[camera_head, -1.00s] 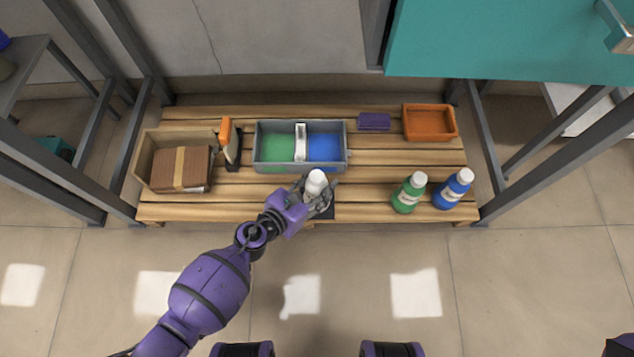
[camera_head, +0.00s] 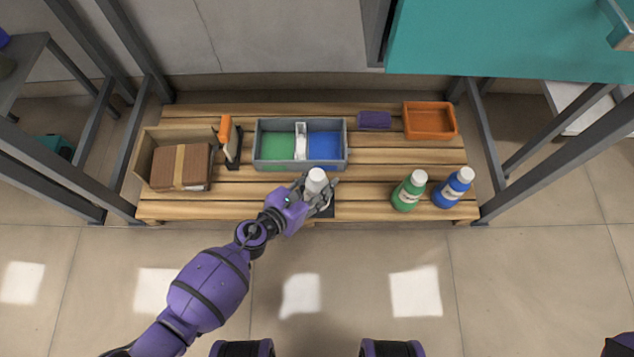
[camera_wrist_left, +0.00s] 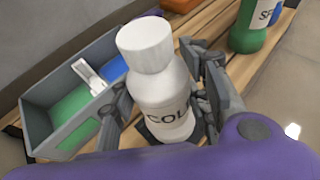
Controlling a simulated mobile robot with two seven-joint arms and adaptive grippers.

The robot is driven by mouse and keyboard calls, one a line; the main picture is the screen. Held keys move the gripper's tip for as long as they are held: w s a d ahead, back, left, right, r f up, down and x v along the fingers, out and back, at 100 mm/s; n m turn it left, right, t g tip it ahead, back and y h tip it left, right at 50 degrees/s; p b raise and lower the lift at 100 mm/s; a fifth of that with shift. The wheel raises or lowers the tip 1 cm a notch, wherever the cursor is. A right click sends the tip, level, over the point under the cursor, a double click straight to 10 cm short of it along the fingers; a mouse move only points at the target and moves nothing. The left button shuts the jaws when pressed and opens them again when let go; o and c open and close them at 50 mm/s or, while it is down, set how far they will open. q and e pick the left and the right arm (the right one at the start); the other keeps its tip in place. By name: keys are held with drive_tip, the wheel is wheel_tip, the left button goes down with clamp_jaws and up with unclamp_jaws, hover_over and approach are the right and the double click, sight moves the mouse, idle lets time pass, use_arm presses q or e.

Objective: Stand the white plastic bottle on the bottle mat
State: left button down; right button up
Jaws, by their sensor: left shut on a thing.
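The white plastic bottle (camera_head: 316,182) is upright over the dark bottle mat (camera_head: 326,212), near the front edge of the slatted bench. My left gripper (camera_head: 318,196) is shut on it, with fingers on both sides of its body. In the left wrist view the bottle (camera_wrist_left: 160,90) shows a ribbed white cap and dark lettering, partly cut off by a finger. The bottle and my gripper cover most of the mat. I cannot tell whether the bottle's base touches it. My right gripper is not in view.
A grey two-part caddy (camera_head: 257,152) stands close behind the bottle. A green bottle (camera_head: 408,191) and a blue bottle (camera_head: 453,188) stand to the right. An orange tray (camera_head: 430,122), a purple block (camera_head: 374,120), a brush (camera_head: 230,142) and a cardboard box (camera_head: 146,160) are also on the bench.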

use_arm(q)
drive_tip(key=shift+d+f+b, duration=0.1)
drive_tip(key=shift+f+b, duration=0.4)
drive_tip(key=shift+b, duration=0.3)
idle(0.5)
drive_tip(key=c, duration=0.9)
unclamp_jaws()
drive_tip(key=shift+c, duration=0.2)
drive_tip(key=shift+o, duration=0.2)
drive_tip(key=shift+f, duration=0.1)
drive_tip(key=shift+s+f, duration=0.1)
